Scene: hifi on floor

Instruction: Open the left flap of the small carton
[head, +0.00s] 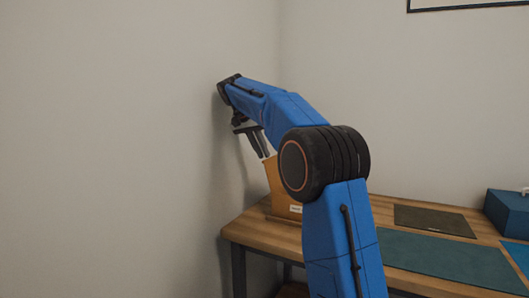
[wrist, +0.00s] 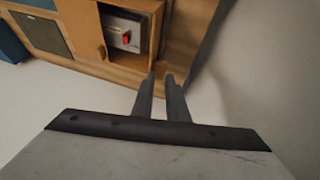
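A brown box that looks like the carton (head: 283,188), with a small white label, stands at the desk's left end, partly hidden behind my arm. In the wrist view the carton (wrist: 101,50) shows from above, its top at least partly open. A brown panel with a small oval hole lies along its left side; I cannot tell if it is wall or flap. Inside is a grey device with a red switch (wrist: 127,37). My gripper (head: 265,155) points down just above the carton's upper left. In the wrist view its fingertips (wrist: 161,76) are slightly apart, with nothing between them.
The wooden desk (head: 255,229) carries a dark mat (head: 434,220), a teal mat (head: 450,258) and a blue box (head: 508,212) at the right. A bare wall (head: 130,150) is close on the left, beside my wrist.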

